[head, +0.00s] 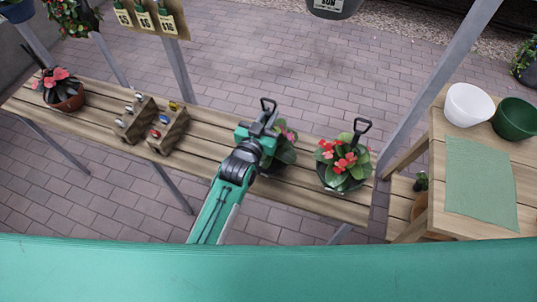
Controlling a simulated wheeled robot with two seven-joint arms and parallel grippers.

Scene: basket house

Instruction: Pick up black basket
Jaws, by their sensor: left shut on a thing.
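A black basket (270,169) with green leaves and pink flowers stands on the wooden bench (219,150), mostly hidden behind my left arm. My left gripper (264,124) is over this basket and shut on it at its black handle, whose top sticks up beyond the fingers. The exact contact is hidden by the wrist. My right gripper is not in view.
Wooden holders (168,130) with small items and a potted pink plant (66,99) are on the bench to the left. Grey posts (440,85) rise beside the bench. A table (437,207) at the right bears a green mat (480,185), a white pot (468,105) and a green pot (514,119).

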